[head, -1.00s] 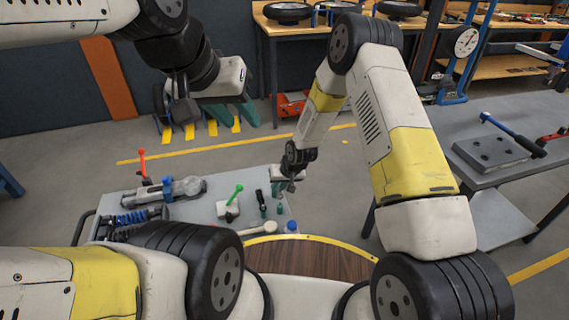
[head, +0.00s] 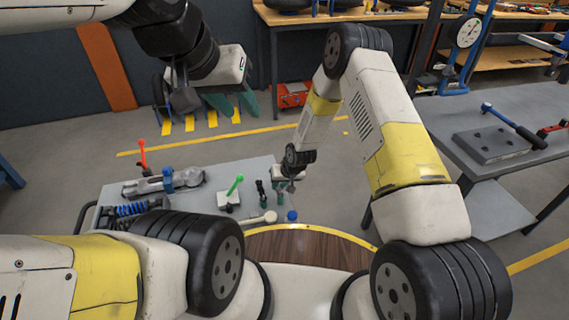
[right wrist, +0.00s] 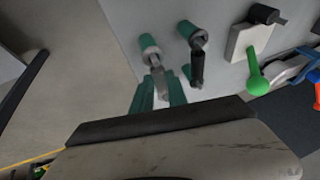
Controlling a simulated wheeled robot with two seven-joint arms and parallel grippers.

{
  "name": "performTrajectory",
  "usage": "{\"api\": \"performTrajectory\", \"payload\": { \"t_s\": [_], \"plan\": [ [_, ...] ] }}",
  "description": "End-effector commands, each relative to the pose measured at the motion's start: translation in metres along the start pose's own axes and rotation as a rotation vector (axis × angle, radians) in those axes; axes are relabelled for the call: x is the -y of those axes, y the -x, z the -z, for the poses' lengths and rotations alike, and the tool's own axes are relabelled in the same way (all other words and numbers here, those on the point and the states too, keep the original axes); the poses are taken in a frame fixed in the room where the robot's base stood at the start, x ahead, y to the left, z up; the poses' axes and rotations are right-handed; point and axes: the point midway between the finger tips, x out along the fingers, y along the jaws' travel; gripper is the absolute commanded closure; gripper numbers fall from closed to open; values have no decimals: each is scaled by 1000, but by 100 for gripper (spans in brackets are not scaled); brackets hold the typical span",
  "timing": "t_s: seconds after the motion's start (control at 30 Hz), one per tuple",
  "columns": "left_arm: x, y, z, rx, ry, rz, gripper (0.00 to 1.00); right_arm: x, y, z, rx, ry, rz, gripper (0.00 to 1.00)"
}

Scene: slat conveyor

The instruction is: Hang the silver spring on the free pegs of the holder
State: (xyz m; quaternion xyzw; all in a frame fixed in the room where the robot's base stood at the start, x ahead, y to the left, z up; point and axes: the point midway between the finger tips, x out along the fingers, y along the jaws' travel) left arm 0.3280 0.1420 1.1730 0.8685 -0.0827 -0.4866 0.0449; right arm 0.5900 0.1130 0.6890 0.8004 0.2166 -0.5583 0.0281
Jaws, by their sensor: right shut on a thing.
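My right gripper (right wrist: 158,92) is shut on a small silver-grey piece (right wrist: 155,65), which I take to be the silver spring; its shape is too small to read surely. A teal cylinder (right wrist: 150,42) stands just beyond it on the grey cart top; I cannot tell whether they touch. In the head view the right gripper (head: 285,186) is low over the cart's right end. A black piece (right wrist: 197,65) with its own teal cylinder (right wrist: 187,28) stands beside it. I cannot tell which parts are the holder's pegs. My left gripper (head: 234,105) is open and empty, high above the floor.
The grey cart (head: 205,185) also carries a green-knobbed lever (head: 237,184), a silver device (head: 165,183), a blue coil spring (head: 130,210), a white-headed tool (head: 265,218) and a blue cap (head: 292,215). Floor lies open right of the cart. A grey bench (head: 470,110) stands farther right.

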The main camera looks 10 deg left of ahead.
Motion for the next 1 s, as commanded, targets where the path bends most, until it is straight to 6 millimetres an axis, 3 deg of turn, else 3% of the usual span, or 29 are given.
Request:
{"api": "performTrajectory", "payload": {
  "t_s": [0.2,0.23,0.33,0.37,0.7,1.0],
  "plan": [
    [0,0,0,0,0,0,64,0,0,0,0,0,0,100],
    [0,0,0,0,0,0,64,0,0,0,0,0,0,77],
    [0,0,0,0,0,0,64,0,0,0,0,0,0,58],
    [0,0,0,0,0,0,64,0,0,0,0,0,0,56],
    [0,0,0,0,0,0,64,0,4,1,-1,0,0,56],
    [0,0,0,0,0,0,64,0,51,1,-2,0,0,56]
  ]
}}
